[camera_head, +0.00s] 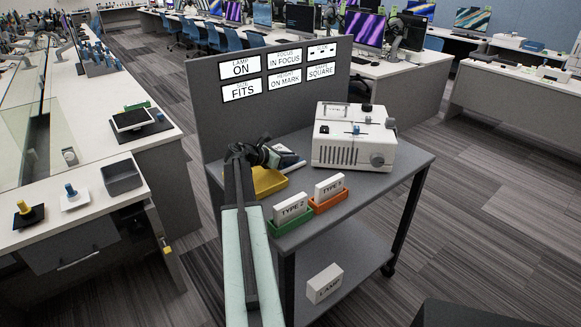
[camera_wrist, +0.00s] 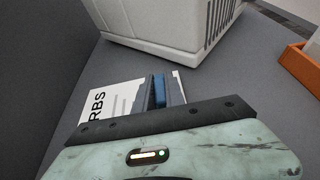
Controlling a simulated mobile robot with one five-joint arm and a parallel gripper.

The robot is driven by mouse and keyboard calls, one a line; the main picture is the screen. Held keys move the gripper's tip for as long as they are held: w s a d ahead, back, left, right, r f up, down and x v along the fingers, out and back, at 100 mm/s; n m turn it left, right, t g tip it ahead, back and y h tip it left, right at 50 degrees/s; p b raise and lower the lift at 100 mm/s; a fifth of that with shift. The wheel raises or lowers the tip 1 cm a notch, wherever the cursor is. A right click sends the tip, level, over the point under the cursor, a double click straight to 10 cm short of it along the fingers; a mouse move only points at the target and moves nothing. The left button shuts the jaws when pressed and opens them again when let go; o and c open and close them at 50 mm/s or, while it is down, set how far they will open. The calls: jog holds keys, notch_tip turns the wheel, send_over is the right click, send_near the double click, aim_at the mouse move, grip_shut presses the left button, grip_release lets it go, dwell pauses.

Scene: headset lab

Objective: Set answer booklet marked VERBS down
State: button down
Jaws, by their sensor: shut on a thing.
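The answer booklet (camera_wrist: 112,102) is white, and the letters "RBS" show on it in the wrist view; the rest of the word is hidden. My gripper (camera_wrist: 160,92) is shut on it, with a blue part between the fingers. In the head view, the booklet (camera_head: 290,161) shows as a small blue and white shape just right of my gripper (camera_head: 272,157), over the grey cart top (camera_head: 385,172). I cannot tell whether the booklet touches the cart top.
A white projector-like machine (camera_head: 350,140) stands right of my gripper. A yellow tray (camera_head: 268,182) sits beneath the arm. Green (camera_head: 290,222) and orange (camera_head: 328,202) trays holding TYPE cards line the front edge. A grey panel (camera_head: 225,125) rises behind.

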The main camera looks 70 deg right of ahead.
jog(key=shift+f, duration=0.4)
jog(key=c, duration=1.4)
grip_release()
